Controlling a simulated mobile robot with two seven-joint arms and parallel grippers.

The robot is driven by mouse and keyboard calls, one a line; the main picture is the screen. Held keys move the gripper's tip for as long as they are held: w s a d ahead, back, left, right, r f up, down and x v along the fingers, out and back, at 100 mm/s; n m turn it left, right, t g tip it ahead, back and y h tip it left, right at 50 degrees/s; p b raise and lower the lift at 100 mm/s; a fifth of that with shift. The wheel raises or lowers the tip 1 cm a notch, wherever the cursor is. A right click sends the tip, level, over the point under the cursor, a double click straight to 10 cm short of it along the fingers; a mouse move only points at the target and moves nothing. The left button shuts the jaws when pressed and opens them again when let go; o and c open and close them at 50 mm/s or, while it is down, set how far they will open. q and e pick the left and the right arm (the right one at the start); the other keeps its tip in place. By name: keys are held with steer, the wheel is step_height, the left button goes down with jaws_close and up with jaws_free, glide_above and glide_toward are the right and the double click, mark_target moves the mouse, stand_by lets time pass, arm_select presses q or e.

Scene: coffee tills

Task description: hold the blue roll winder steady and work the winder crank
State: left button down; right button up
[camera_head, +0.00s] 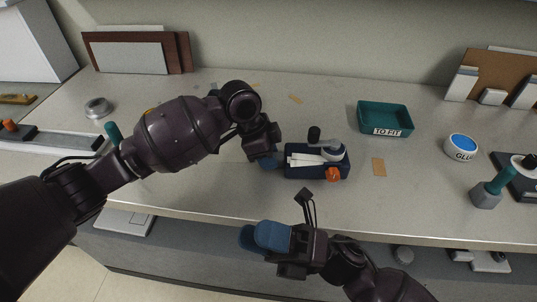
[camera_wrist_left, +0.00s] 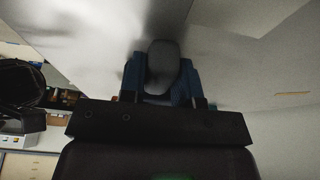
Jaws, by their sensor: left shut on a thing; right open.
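The blue roll winder (camera_head: 318,168) sits on the counter near its front edge, with white strips on top, a grey round part (camera_head: 332,151) and an orange knob (camera_head: 333,174). A black knob (camera_head: 313,134) stands at its back; I take it for the crank handle. My left gripper (camera_head: 271,162) is shut at the winder's left end. In the left wrist view a dark grey rounded part (camera_wrist_left: 163,66) sits between its blue pads; the rest of the winder is hidden there. My right gripper (camera_head: 265,237) is open and empty, in front of the counter edge and apart from the winder.
A teal "TO FIT" tray (camera_head: 385,106) stands behind right of the winder. A glue pot (camera_head: 461,147) and a teal-handled tool (camera_head: 489,188) are farther right. A tan slip (camera_head: 379,167) lies beside the winder. The counter between winder and glue pot is mostly clear.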

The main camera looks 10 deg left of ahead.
steer(key=a+n+g+h, duration=0.1)
steer(key=n+g+h, duration=0.2)
steer(key=n+g, duration=0.2)
step_height(320, 180, up, 9)
steer(key=n+t+h, duration=0.8)
steer(key=n+h, duration=0.5)
steer(key=h, duration=0.8)
glide_above(315, 128)
steer(key=shift+f, duration=4.4)
